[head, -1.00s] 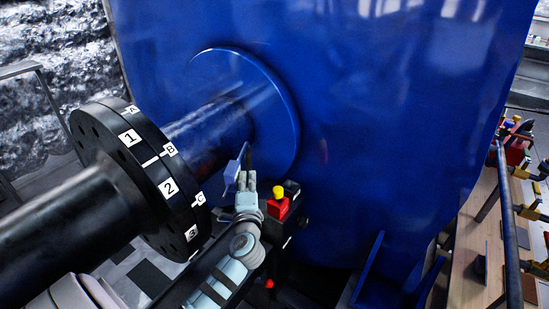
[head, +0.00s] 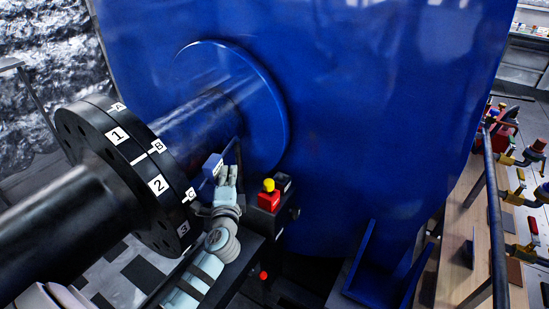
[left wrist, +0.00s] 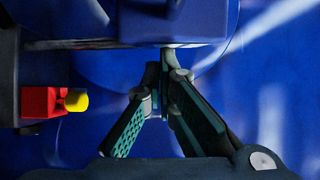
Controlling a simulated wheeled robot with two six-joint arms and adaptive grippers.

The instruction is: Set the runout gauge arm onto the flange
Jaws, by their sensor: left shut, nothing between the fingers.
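The black flange (head: 95,165) is a thick disc on a dark shaft at the left of the head view, with white tags A, B, C and 1, 2, 3 on its rim. A small blue block (head: 212,166), seemingly the gauge arm's head, sits just right of the rim near tag C; I cannot tell whether it touches. It also shows at the top of the left wrist view (left wrist: 172,24). My left gripper (head: 228,172) is shut and empty, its fingertips (left wrist: 168,62) close against or just beside the block. My right gripper is not in view.
A dark box with a red block and yellow button (head: 268,194) stands right of my left gripper. The large blue motor housing (head: 370,110) fills the background. A wooden bench (head: 455,245) with coloured clamps and a dark rail is at the right.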

